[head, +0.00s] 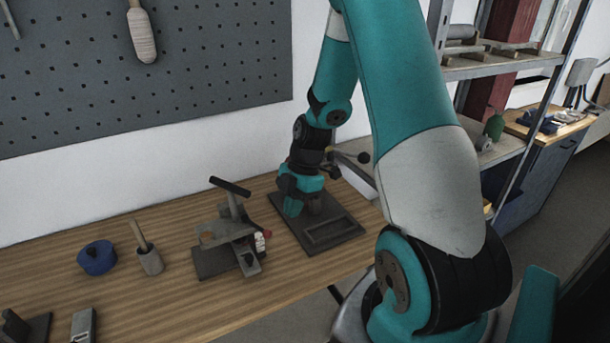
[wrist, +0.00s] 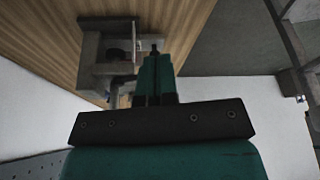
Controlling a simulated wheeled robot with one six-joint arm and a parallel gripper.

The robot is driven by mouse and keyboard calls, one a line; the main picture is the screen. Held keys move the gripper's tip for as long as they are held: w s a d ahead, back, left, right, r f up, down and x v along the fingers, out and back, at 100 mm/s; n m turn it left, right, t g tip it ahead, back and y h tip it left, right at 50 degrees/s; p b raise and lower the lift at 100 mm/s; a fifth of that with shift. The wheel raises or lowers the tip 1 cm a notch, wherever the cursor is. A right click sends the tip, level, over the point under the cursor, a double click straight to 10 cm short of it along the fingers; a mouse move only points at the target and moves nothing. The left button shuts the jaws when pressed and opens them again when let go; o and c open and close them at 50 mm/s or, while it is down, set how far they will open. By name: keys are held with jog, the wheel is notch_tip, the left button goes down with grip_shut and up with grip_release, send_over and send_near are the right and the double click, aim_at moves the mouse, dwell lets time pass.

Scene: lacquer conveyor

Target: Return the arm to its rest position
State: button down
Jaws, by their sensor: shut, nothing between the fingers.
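My teal and black arm reaches over the wooden bench (head: 150,300) in the head view. My gripper (head: 291,208) points down beside a dark machine (head: 335,232) with a flat base plate and ball-ended handles. My arm hides part of that machine. I cannot tell whether the gripper touches it. In the wrist view my gripper (wrist: 155,52) shows its teal fingers together with nothing between them. The grey machine (wrist: 92,76) stands just left of the fingers there.
A clamp-like fixture (head: 240,240) with a black handle stands left of my gripper. A grey cup (head: 150,262) and a blue round container (head: 97,258) stand further left. A pegboard (head: 200,60) hangs behind; a metal shelf (head: 500,67) is at the right.

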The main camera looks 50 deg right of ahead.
jog(key=b+v, duration=0.1)
jog(key=v, duration=0.8)
jog(key=shift+a, duration=0.3)
